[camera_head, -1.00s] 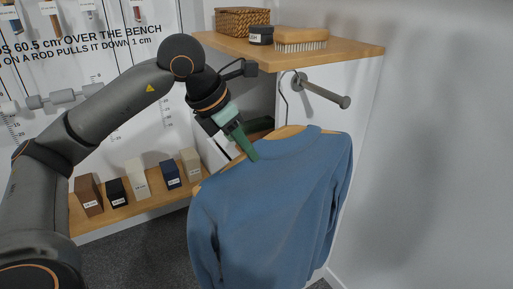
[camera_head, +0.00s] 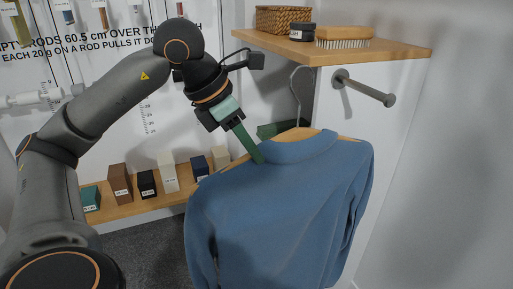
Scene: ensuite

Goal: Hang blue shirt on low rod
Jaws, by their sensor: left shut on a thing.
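The blue shirt (camera_head: 285,205) hangs on a wooden hanger (camera_head: 299,135) in the middle of the view. The hanger's metal hook (camera_head: 294,84) rises above the collar, to the left of the short low rod (camera_head: 364,88), and looks apart from it. My left gripper (camera_head: 249,146) is shut on the shirt and hanger at the left of the collar; its fingertips are partly hidden against the cloth. The rod sticks out from the white side panel below the wooden shelf. My right gripper is not in view.
The wooden shelf (camera_head: 400,52) above the rod holds a wicker basket (camera_head: 283,19), a dark tin (camera_head: 302,31) and a brush (camera_head: 343,38). A low bench (camera_head: 130,210) behind carries several labelled blocks. A grey wall is at the right.

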